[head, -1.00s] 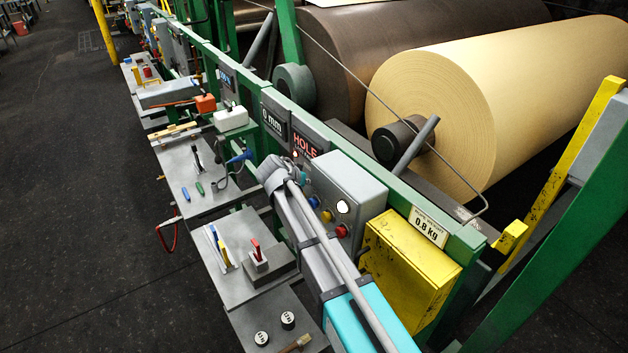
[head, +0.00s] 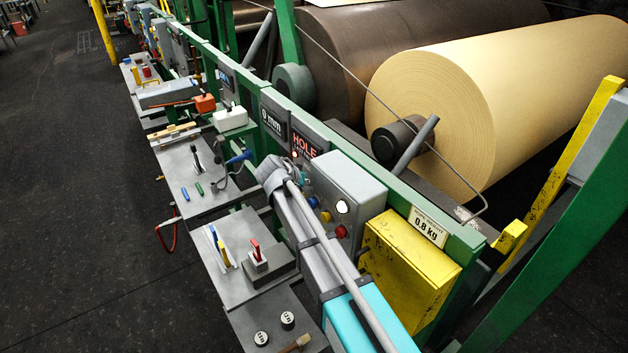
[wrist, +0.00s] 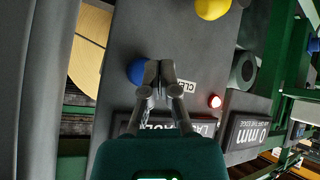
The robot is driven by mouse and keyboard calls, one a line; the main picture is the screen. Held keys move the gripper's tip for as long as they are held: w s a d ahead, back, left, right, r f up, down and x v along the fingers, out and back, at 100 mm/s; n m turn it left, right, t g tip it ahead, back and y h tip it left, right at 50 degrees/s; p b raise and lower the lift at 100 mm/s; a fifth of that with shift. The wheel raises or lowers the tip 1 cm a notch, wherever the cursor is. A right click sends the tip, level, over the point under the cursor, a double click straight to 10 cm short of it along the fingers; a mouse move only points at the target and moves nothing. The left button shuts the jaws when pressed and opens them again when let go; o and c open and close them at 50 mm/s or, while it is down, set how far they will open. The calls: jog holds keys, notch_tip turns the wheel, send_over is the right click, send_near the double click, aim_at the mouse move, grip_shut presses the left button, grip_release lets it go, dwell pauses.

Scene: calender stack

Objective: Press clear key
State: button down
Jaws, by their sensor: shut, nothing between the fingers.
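In the wrist view a round blue button (wrist: 136,72) sits on a grey panel, partly covered by my gripper. A white label (wrist: 187,87) reading "CLEA…" is just right of my fingertips, its end partly covered. My gripper (wrist: 160,72) is shut and empty, its tips overlapping the blue button's right edge; I cannot tell whether they touch it. In the head view the blue button (head: 314,202) shows on the side of the grey control box (head: 350,180), beside my arm. My fingertips are hidden there.
A yellow button (wrist: 212,8) and a lit red lamp (wrist: 214,101) are near my gripper. The box also carries a red button (head: 341,231) and a lit white one (head: 342,207). A yellow box (head: 405,265) stands close by my arm. Grey shelves with tools lie to the left.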

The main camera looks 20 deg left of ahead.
jog(key=shift+w, duration=0.1)
dwell(0.3)
jog(key=shift+w+d, duration=0.2)
jog(key=shift+d, duration=0.05)
jog(key=shift+w+d, duration=0.3)
jog(key=shift+w, duration=0.05)
dwell(1.2)
dwell(0.5)
jog(key=shift+s+a, duration=0.55)
jog(key=shift+s, duration=0.1)
jog(key=shift+s+a, duration=0.1)
jog(key=s+a, duration=0.3)
jog(key=shift+s, duration=0.35)
dwell(0.4)
dwell(0.8)
